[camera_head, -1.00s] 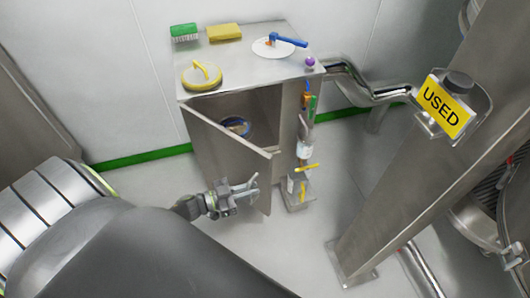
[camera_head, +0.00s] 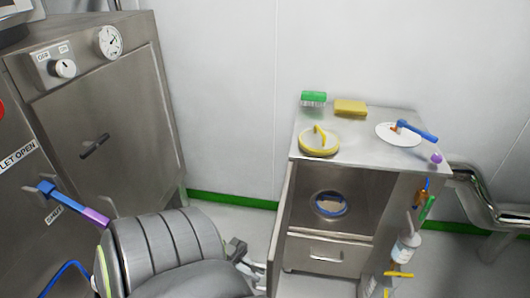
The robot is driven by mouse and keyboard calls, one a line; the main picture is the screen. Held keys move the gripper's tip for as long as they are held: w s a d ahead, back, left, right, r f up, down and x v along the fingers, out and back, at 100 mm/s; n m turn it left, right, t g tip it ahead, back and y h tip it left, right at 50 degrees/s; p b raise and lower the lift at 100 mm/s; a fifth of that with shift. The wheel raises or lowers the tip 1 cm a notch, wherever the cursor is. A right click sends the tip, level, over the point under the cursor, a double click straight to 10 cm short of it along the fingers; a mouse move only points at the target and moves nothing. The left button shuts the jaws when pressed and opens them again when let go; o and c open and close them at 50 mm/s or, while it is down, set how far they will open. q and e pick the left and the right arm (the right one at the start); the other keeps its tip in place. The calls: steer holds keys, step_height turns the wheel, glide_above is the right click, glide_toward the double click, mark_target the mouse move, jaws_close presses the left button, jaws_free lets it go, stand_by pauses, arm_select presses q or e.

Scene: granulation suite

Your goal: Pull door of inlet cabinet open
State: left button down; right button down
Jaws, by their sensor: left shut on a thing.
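The inlet cabinet (camera_head: 362,235) is a low steel box at the right, with its dark interior showing. Its door (camera_head: 281,232) is swung wide open and seen nearly edge-on at the cabinet's left side. A round blue-rimmed item (camera_head: 330,204) sits inside, above a drawer front (camera_head: 326,253). My left gripper (camera_head: 250,268) is at the outer side of the door, low down, shut on the door's handle. The handle itself is mostly hidden by the jaws and my arm. My right gripper is out of view.
On the cabinet top are a green brush (camera_head: 313,98), a yellow sponge (camera_head: 350,107), a round yellow-handled lid (camera_head: 319,141) and a white disc (camera_head: 393,134) with a blue-handled tool. A tall steel unit (camera_head: 125,135) with knob and gauge stands left. A pipe (camera_head: 480,195) runs right.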

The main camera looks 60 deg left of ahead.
arm_select(q)
steer(key=shift+s+a, duration=0.15)
steer(key=shift+a, duration=0.05)
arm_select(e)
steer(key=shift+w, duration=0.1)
